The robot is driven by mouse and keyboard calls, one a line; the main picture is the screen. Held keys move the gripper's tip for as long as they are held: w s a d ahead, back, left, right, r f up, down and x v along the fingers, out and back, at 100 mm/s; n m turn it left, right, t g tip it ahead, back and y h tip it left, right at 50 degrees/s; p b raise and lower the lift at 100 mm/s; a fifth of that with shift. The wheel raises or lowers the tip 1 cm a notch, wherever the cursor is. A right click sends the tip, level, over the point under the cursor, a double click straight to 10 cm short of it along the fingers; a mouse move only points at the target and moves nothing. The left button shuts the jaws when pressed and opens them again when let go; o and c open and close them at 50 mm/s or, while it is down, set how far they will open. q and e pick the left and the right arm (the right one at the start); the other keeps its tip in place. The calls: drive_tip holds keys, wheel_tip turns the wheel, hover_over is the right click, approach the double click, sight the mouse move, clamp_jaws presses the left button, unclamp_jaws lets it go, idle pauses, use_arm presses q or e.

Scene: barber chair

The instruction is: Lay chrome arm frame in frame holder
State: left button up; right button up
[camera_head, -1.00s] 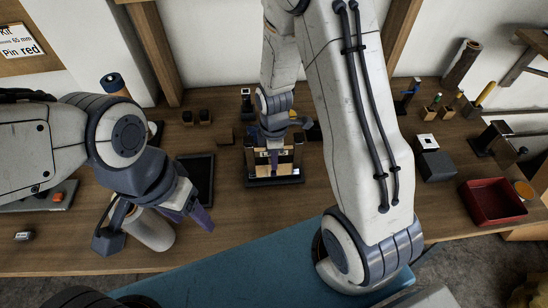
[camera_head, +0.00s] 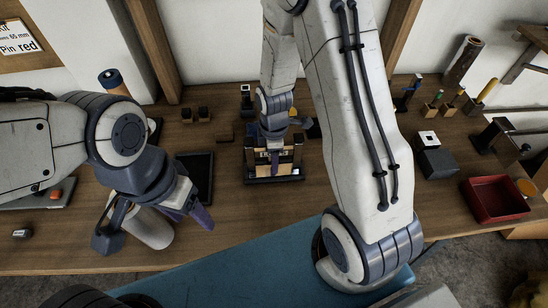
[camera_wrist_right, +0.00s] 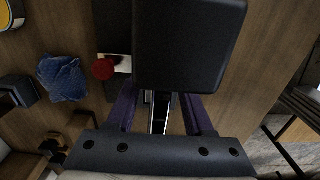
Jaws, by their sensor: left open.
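My right gripper (camera_head: 272,150) points down over the frame holder, a black base with light wooden blocks (camera_head: 252,158) at the middle of the bench. In the right wrist view its two purple fingers (camera_wrist_right: 160,108) stand on either side of a narrow chrome piece (camera_wrist_right: 160,120), likely part of the chrome arm frame. A large black block (camera_wrist_right: 190,45) covers the fingertips there, so I cannot tell whether they touch the piece. My left gripper (camera_head: 152,222) is open at the front left, its fingers on either side of a pale cylinder (camera_head: 148,232).
A black flat tray (camera_head: 197,175) lies left of the holder. A red bin (camera_head: 494,198), a dark box with a white top (camera_head: 433,158) and tools in stands (camera_head: 438,103) are at the right. A blue surface (camera_head: 270,265) lies in front of the bench.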

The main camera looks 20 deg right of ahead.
wheel_tip(320, 180, up, 10)
drive_tip(key=shift+r, duration=0.25)
idle(0.4)
idle(0.5)
